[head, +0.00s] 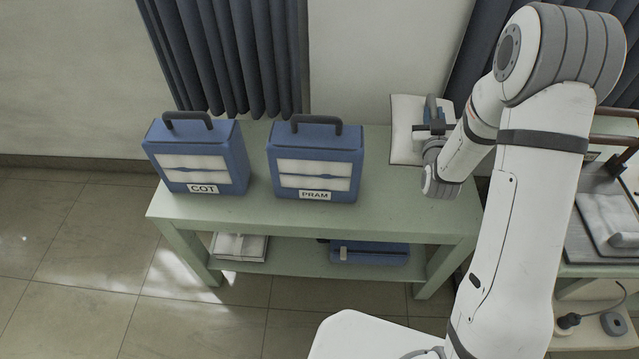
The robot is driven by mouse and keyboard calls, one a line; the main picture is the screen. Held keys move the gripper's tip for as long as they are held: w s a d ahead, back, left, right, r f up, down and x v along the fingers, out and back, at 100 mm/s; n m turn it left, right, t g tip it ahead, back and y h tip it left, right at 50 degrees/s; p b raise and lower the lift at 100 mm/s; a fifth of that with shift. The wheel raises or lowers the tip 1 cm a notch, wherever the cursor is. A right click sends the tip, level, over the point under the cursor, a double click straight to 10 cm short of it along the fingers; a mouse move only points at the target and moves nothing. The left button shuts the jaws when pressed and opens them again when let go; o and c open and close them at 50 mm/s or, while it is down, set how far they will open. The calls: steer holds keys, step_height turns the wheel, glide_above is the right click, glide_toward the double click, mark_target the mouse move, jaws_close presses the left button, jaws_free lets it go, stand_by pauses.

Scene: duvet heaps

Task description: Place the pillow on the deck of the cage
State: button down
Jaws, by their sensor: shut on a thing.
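The white pillow (404,118) is at the right back end of the pale green table, close to the wall and dark curtain. My gripper (439,112) reaches over its right part and is shut on the pillow. A small blue patch shows between the fingers; I cannot tell what it is. My wrist hides part of the pillow, and I cannot tell whether it is lifted. Nothing in view is clearly the cage; a frame with brown bars (613,140) is partly visible at the right edge, behind my arm.
Two blue cases labelled COT (203,165) and PRAM (315,165) stand on the green table (245,213). Its lower shelf holds a white stack (238,247) and a blue case (370,253). A grey folded cloth (608,222) lies at right. The table's front middle is clear.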

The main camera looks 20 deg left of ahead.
mark_target(409, 120)
steer(key=shift+n+y, duration=0.4)
steer(key=shift+y, duration=0.1)
steer(key=a+f+b, duration=0.1)
steer(key=b, duration=0.1)
steer(key=w+a+f+b, duration=0.1)
steer(key=b, duration=0.1)
steer(key=a+f+b, duration=0.1)
steer(key=shift+w+a+f+b, duration=0.25)
steer(key=shift+a+f+b, duration=0.15)
steer(key=shift+w+a+f+b, duration=0.2)
steer(key=shift+a+b, duration=0.4)
steer(key=shift+b, duration=0.25)
steer(key=shift+a+y, duration=0.25)
steer(key=shift+y, duration=0.05)
step_height(409, 120, down, 10)
steer(key=b, duration=0.1)
steer(key=shift+b, duration=0.3)
steer(key=shift+f, duration=0.1)
steer(key=c, duration=1.3)
jaws_free()
